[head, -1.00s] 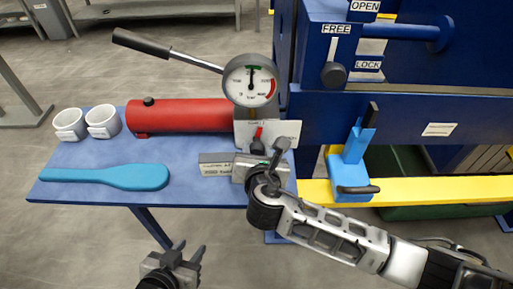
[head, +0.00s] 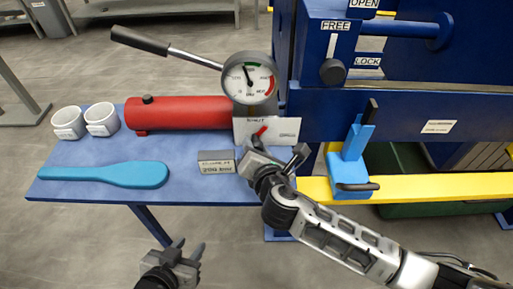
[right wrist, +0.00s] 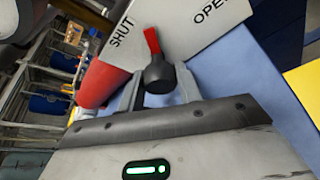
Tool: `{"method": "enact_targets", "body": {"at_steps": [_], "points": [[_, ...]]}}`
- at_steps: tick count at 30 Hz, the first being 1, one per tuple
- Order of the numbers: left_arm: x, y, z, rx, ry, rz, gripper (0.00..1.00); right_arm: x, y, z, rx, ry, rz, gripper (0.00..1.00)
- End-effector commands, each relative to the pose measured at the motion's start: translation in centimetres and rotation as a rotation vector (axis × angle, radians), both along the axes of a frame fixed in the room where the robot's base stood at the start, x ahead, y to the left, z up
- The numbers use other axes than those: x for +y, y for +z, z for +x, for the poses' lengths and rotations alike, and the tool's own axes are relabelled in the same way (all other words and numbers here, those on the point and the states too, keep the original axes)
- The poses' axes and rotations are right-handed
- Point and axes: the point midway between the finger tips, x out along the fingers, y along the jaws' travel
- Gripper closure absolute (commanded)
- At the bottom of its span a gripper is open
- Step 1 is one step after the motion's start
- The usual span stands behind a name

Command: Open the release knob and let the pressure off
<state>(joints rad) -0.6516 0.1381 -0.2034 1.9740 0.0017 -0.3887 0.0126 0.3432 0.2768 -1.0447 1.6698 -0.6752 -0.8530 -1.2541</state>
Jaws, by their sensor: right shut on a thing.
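The release knob (right wrist: 158,76) is black with a red pointer. In the right wrist view it sits between the fingers of my right gripper (right wrist: 158,92), which is shut on it. The pointer stands between the SHUT and OPEN words on the white placard (right wrist: 205,22), nearer SHUT. In the head view, my right gripper (head: 277,160) is at the table's right end and hides most of the knob; the red pointer shows above it. The pressure gauge (head: 248,78) has its needle near the top, by a green mark. My left gripper (head: 185,254) is open and empty, low in front of the table.
A red cylinder (head: 180,113) with a pump handle (head: 140,41) lies on the blue table (head: 195,190). Two white cups (head: 68,122), a blue paddle (head: 105,175) and a grey labelled block (head: 216,163) also stand there. The blue press (head: 400,120) is at the right.

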Motion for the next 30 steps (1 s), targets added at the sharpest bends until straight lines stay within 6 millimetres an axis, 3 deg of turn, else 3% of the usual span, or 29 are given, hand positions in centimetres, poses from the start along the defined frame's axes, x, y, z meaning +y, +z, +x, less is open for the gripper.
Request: {"method": "enact_targets", "body": {"at_steps": [5, 6, 15, 19, 23, 30], "points": [[-0.1, 0.0, 0.0, 0.002, 0.000, -0.001, 0.64, -0.1, 0.0, 0.0, -0.001, -0.002, -0.001, 0.89], [-0.1, -0.1, -0.1, 0.002, 0.000, -0.001, 0.64, -0.1, 0.0, 0.0, -0.001, -0.002, -0.001, 0.57], [0.0, -0.4, -0.2, 0.010, 0.000, 0.001, 0.64, 0.0, 0.0, -0.1, -0.001, -0.001, -0.002, 0.57], [0.0, -0.4, -0.3, 0.012, -0.001, 0.001, 0.64, -0.2, 0.3, -1.0, 0.000, 0.001, -0.002, 0.57], [0.0, -0.3, -0.3, 0.012, 0.000, 0.002, 0.64, -0.8, 1.0, -3.2, 0.001, 0.002, -0.001, 0.57], [0.0, -0.4, -0.2, 0.011, 0.001, 0.002, 0.64, -2.1, 2.8, -8.7, 0.002, 0.002, 0.000, 0.57]]}}
